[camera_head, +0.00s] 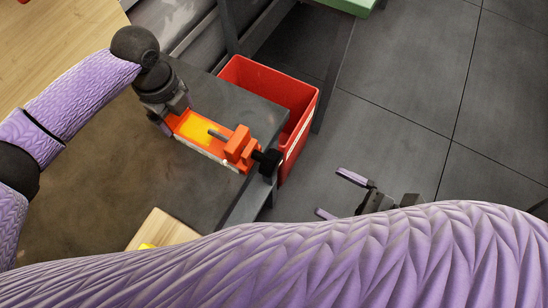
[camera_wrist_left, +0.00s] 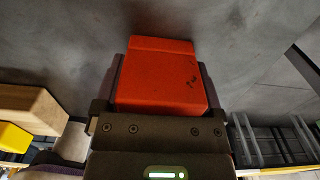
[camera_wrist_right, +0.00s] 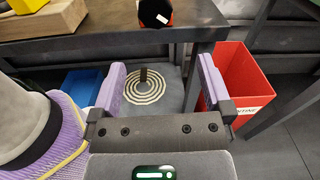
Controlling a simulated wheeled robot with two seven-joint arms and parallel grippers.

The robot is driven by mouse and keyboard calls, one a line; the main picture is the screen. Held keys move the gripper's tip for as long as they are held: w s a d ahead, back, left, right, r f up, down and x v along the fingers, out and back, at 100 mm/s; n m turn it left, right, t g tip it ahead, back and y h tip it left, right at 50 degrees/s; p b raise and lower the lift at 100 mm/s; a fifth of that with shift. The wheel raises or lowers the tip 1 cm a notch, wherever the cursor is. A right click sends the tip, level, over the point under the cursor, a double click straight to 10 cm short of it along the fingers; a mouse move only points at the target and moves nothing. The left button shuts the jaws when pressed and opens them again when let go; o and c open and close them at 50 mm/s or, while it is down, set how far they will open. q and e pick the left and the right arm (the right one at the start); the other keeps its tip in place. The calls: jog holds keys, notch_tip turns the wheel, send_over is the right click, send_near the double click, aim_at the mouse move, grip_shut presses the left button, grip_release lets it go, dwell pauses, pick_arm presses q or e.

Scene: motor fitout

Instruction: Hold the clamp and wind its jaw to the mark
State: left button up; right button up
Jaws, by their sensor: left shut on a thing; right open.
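The orange clamp (camera_head: 238,148) lies on the dark tabletop near its right edge. It has a yellow bed (camera_head: 197,129), a grey screw, an orange jaw block and a black knob (camera_head: 267,161) at its right end. The mark cannot be made out clearly. My left gripper (camera_head: 172,116) is shut on the clamp's left end; the left wrist view shows the red-orange end block (camera_wrist_left: 160,75) between its fingers. My right gripper (camera_head: 328,191) is open and empty, off the table over the floor. In the right wrist view the knob (camera_wrist_right: 154,13) shows beyond the open fingers (camera_wrist_right: 162,80).
A red bin (camera_head: 308,98) stands beside and below the table edge. A wooden block (camera_head: 163,229) sits at the table's near side. A blue bin (camera_wrist_right: 84,84) and a ringed disc (camera_wrist_right: 140,93) show under the table. The floor at right is clear.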

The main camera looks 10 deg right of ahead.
aim_at(278, 166)
jog(key=shift+n, duration=0.5)
jog(key=x, duration=1.2)
jog(key=shift+s+a+r, duration=0.25)
jog(key=shift+a+r, duration=0.05)
jog(key=shift+r, duration=0.1)
jog(key=c, duration=1.2)
